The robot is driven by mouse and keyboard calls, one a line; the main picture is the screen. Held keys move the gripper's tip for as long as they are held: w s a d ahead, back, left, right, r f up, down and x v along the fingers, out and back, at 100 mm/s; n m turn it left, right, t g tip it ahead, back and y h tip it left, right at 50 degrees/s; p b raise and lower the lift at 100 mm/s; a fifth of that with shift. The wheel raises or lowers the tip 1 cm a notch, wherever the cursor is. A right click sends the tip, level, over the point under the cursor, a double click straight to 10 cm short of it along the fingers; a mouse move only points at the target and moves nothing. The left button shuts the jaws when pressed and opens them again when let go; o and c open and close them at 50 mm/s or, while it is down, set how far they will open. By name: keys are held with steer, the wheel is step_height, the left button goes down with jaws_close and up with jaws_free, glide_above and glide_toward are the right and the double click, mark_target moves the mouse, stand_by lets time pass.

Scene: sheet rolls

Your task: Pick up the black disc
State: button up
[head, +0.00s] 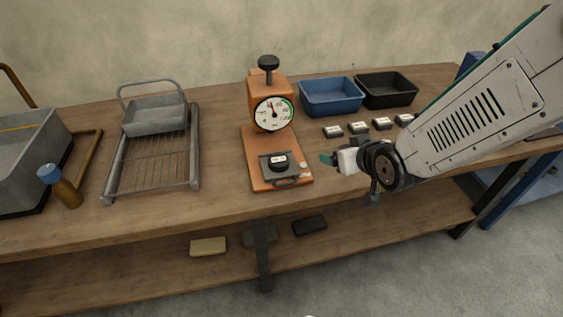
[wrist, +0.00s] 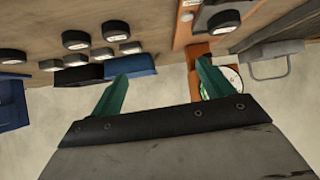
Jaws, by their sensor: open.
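A black disc (head: 277,160) with a white label sits on the small grey tray at the front of the orange gauge press (head: 270,90). In the wrist view a black disc (wrist: 224,20) shows at the top, by the orange press. Several other dark pieces with white labels (head: 358,128) stand in a row to the right of the press; the wrist view shows black discs there too (wrist: 75,40). My gripper (head: 349,178) is right of the press, apart from the disc. Its green fingers (wrist: 162,70) are spread, with nothing between them.
A blue bin (head: 331,111) and a black bin (head: 415,96) stand behind the labelled row. A grey wire rack (head: 150,165) stands left of the press, with a blue-topped bottle (head: 58,178) farther left. The bench front between rack and press is clear.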

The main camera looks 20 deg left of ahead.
mark_target(280, 161)
steer(key=s+a+f+y, duration=0.1)
steer(key=a+f, duration=0.1)
steer(key=a, duration=0.1)
steer(key=s+a+f+n+y, duration=0.1)
steer(key=a+f, duration=0.1)
steer(key=a, duration=0.1)
steer(key=s+a+f+n+y, duration=0.1)
steer(key=a+f+y, duration=0.1)
steer(key=a, duration=0.2)
steer(key=shift+s+a, duration=0.1)
steer(key=shift+s, duration=0.15)
steer(key=shift+t, duration=0.3)
steer(key=x, duration=0.7)
steer(key=shift+a, duration=0.5)
steer(key=c, duration=1.2)
steer(key=shift+r, duration=0.1)
